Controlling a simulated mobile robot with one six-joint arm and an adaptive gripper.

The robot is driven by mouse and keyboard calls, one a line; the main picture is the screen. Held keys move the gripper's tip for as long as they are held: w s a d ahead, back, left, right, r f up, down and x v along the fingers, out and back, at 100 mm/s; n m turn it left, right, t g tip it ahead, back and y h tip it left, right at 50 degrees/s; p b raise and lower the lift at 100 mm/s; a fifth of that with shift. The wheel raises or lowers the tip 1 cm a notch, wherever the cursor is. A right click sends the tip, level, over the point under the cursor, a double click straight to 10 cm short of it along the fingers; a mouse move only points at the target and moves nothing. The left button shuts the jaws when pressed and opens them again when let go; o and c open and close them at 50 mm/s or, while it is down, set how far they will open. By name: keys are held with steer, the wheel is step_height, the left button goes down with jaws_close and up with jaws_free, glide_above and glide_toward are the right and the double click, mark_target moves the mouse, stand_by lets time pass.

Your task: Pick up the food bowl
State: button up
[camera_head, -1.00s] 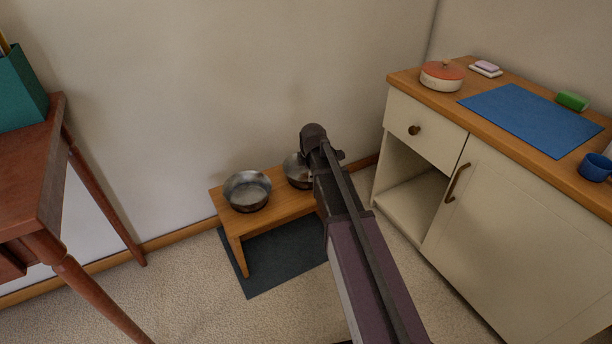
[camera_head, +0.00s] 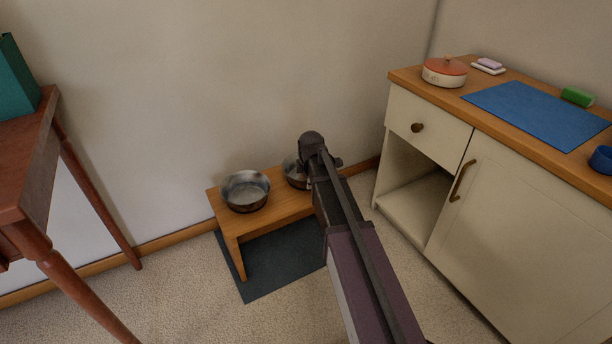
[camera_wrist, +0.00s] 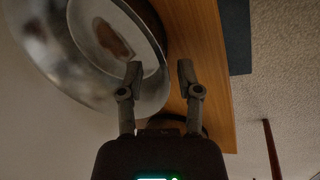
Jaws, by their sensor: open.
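Two metal bowls stand on a low wooden bench in the head view: a left bowl (camera_head: 245,191) in full view and a right bowl (camera_head: 294,173) partly hidden by my arm. I cannot tell which is the food bowl. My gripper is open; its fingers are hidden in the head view. In the wrist view its fingertips (camera_wrist: 160,75) are spread, with nothing seen held between them. One finger overlaps a shiny bowl (camera_wrist: 88,72) with a brown patch inside; the other is over the wood. I cannot tell whether they touch the bowl.
The wooden bench (camera_head: 228,222) stands against the wall above a dark mat (camera_head: 275,265). A red-brown table (camera_head: 35,165) is at the left. A cream cabinet (camera_head: 500,220) at the right bears a lidded pot (camera_head: 444,73) and a blue mat (camera_head: 535,114). Carpet is clear between.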

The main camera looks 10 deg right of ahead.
steer(key=shift+c, duration=0.3)
jaws_close()
steer(key=shift+r, duration=0.15)
step_height(320, 180, up, 4)
steer(key=p, duration=0.3)
steer(key=shift+f+p, duration=0.25)
steer(key=shift+p, duration=0.15)
steer(key=s+a+r+p, duration=0.1)
steer(key=s+a, duration=0.1)
steer(key=s, duration=1.3)
steer(key=shift+s+a, duration=0.35)
steer(key=shift+a, duration=0.05)
steer(key=shift+r, duration=0.1)
